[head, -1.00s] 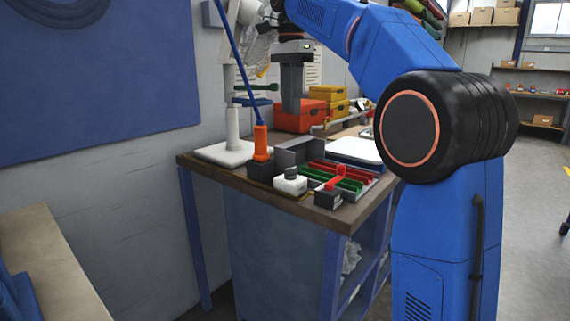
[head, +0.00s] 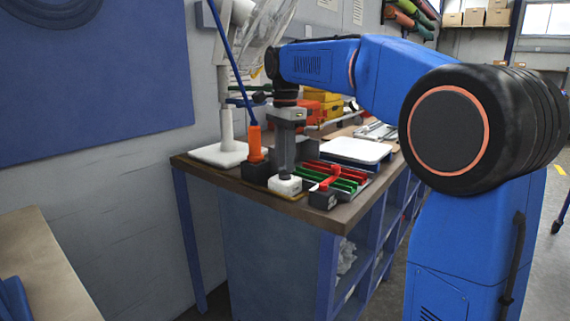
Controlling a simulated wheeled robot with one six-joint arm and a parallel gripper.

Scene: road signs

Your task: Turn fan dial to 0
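The white box with the dial (head: 284,187) stands near the front edge of the workbench. Its dark knob is hidden behind the fingers of my gripper (head: 285,172). My gripper points straight down over the box, its tips at or just above the knob; contact and finger gap cannot be made out. The white fan (head: 227,125) stands at the back left of the bench, its cage partly cut off by the top edge of the picture. The dial's setting and any numbers are not readable.
Left of the dial box is an orange handle (head: 254,145) on a black block with a tall blue rod. To the right are a red lever (head: 329,178) on a black box and a tray with red and green bars (head: 345,183). A white panel (head: 356,151) lies behind.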

